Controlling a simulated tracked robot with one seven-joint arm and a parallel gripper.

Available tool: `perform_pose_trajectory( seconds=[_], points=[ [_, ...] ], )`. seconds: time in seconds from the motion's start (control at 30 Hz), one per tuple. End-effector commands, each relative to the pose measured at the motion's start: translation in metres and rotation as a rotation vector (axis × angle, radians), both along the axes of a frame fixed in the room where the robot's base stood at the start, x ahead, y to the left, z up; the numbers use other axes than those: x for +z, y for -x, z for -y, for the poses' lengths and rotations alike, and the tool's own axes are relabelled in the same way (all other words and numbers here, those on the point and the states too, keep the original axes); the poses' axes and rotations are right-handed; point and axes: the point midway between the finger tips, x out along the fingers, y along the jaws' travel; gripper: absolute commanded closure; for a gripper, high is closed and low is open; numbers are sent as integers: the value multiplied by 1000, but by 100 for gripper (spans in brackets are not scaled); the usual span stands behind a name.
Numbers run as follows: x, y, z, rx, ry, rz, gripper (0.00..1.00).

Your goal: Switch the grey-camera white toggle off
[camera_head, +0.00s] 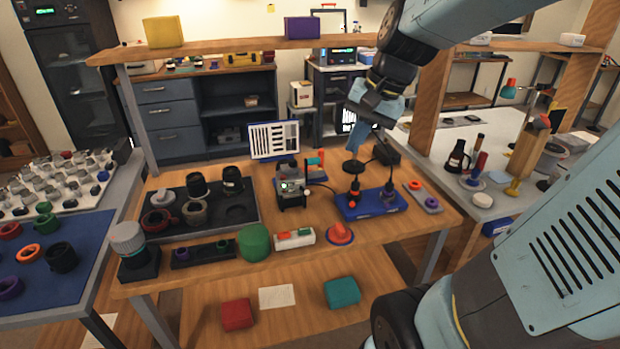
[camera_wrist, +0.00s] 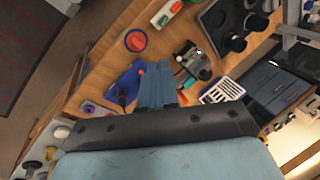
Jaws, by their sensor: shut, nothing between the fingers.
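The grey camera (camera_head: 291,190) stands on the wooden bench near its middle, with a small green light on its front. It also shows in the wrist view (camera_wrist: 194,62), right of my fingers. A white toggle on it is too small to make out. My gripper (camera_head: 353,146) hangs above the bench, to the right of and higher than the camera, pointing down. In the wrist view my gripper's blue fingers (camera_wrist: 154,68) are together, with nothing between them. They appear apart from the camera.
A white box with coloured tops (camera_head: 294,239), red disc (camera_head: 340,235) and green ball (camera_head: 254,242) line the front. A dark lens tray (camera_head: 240,210) lies left.

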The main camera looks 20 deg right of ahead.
Motion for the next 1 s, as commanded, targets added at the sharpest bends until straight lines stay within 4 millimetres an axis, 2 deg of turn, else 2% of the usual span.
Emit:
perform_pose_trajectory(
  seconds=[0.03, 0.37, 0.7, 0.9, 1.0],
  points=[
    [-7, -11, 3, -49, -37, -43, 100],
    [-48, -76, 25, -391, -263, -284, 100],
    [-108, -139, 59, -753, -438, -509, 100],
    [-141, -165, 79, -920, -503, -599, 100],
    [-151, -172, 86, -971, -521, -623, 100]
  ],
)
